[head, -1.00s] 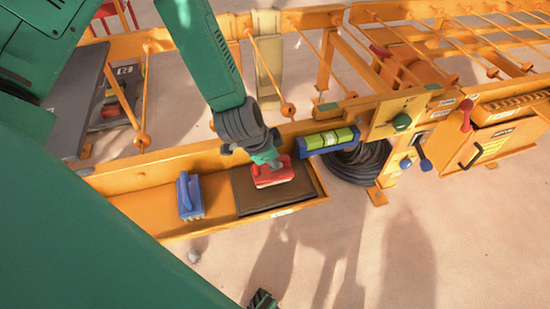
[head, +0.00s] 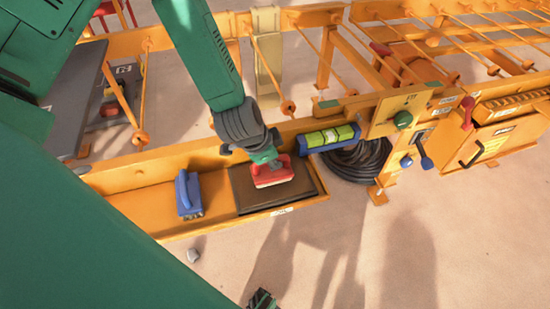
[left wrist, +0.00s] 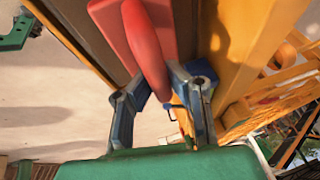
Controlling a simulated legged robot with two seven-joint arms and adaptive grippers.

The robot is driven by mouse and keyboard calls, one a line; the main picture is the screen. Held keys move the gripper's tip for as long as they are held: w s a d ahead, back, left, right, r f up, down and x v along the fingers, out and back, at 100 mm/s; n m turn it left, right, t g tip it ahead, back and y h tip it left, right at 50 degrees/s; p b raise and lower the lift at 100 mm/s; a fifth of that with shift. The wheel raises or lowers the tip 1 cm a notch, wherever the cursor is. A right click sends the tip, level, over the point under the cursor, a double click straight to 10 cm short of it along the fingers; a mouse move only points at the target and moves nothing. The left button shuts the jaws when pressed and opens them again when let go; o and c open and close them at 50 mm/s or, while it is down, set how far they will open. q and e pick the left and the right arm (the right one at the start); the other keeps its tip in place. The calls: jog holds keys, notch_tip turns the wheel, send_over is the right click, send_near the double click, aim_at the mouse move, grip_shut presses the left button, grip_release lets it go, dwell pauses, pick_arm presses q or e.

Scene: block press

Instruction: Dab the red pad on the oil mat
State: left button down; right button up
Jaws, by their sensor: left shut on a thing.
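The red pad (head: 272,177) is in my left gripper (head: 266,158), which is shut on its raised handle. The pad is over the dark oil mat (head: 290,200), toward its far side; I cannot tell whether it touches the mat. The mat lies at the right end of the orange tray (head: 150,180). In the left wrist view the red pad (left wrist: 149,45) shows its long handle between the fingers of my left gripper (left wrist: 163,92). A small dark green tip, probably my right gripper (head: 262,300), shows at the bottom edge of the head view.
A blue brush-like block (head: 188,194) stands in the tray left of the mat. A blue holder with a yellow-green roll (head: 328,138) is just right of the pad. A black coil (head: 360,160) and an orange control panel (head: 402,118) stand farther right. The floor in front is mostly clear.

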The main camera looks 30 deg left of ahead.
pick_arm(q)
jog(key=shift+f, duration=0.45)
dwell(0.3)
dwell(1.4)
notch_tip(320, 180, up, 7)
jog(key=p, duration=0.7)
dwell(0.7)
